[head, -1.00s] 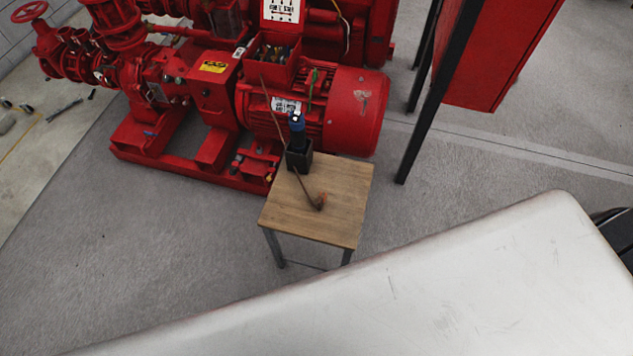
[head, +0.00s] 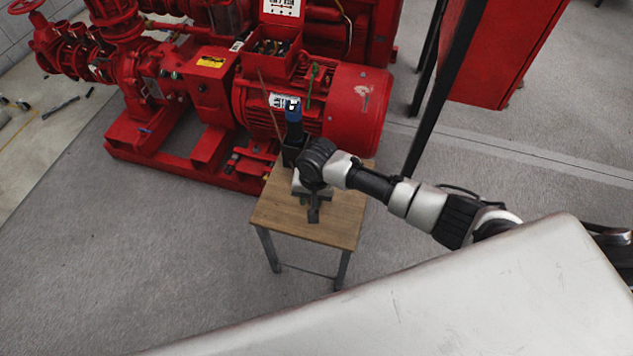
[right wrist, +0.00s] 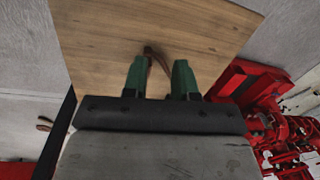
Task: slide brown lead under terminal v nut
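The brown lead shows in the right wrist view (right wrist: 155,58), lying over the wooden stool top between my right gripper's two green fingers. My right gripper (right wrist: 159,80) has its fingers apart, with gaps beside the lead. In the head view my right gripper (head: 313,213) points down over the stool and hides the lead's end there. A thin brown strand (head: 268,105) rises in front of the red motor. The open red terminal box (head: 270,60) on the motor holds small coloured parts. Terminal V and its nut are too small to tell. My left gripper is not in view.
The wooden stool (head: 268,212) stands before the red motor (head: 352,105). A black holder with a blue-topped tool (head: 294,125) stands at the stool's back, close to my right wrist. A black post (head: 435,95) and red cabinet (head: 505,55) are at right.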

